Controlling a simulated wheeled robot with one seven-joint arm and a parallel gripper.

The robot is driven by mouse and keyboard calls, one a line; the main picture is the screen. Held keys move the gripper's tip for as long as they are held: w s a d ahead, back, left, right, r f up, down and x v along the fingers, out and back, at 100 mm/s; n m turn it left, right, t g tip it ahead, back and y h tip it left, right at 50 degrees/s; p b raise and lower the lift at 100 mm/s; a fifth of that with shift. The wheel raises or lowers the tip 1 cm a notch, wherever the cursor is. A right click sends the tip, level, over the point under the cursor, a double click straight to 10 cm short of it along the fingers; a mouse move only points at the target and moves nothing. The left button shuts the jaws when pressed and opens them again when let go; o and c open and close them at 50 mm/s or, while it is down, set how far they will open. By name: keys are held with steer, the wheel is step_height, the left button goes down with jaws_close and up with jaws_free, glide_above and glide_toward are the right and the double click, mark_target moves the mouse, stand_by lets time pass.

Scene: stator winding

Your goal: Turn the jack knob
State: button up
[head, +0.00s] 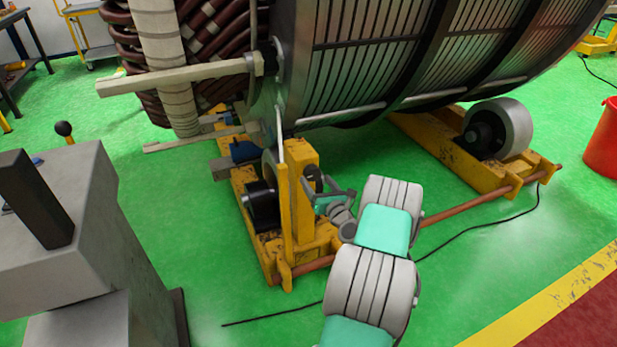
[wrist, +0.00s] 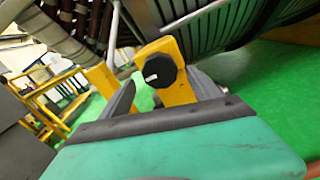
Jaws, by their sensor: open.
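The jack knob (wrist: 160,71) is a round black knob with a pale mark on its face, on a yellow jack block (wrist: 174,94). It shows between my fingers in the wrist view. In the head view the knob (head: 312,177) is small and dark, on the right side of the yellow jack post (head: 303,160). My gripper (head: 327,192) is open at the knob, one finger to each side. In the wrist view my gripper (wrist: 162,80) is empty. Whether either finger touches the knob cannot be told.
The large ribbed stator drum (head: 375,60) rests above yellow roller stands, with a grey roller (head: 503,128) at right. A copper-coloured rod (head: 455,227) and a black cable (head: 480,222) run along the green floor. A grey console (head: 75,220) stands at left, a red bucket (head: 603,140) at right.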

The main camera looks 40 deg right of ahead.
mark_target(314, 177)
steer(key=x, duration=0.4)
steer(key=shift+w+d, duration=0.15)
steer(key=shift+w, duration=0.2)
steer(key=shift+c, duration=0.3)
steer(key=c, duration=1.3)
steer(key=shift+f+n+b, duration=0.1)
steer(key=shift+n+b, duration=0.2)
steer(key=shift+b, duration=0.05)
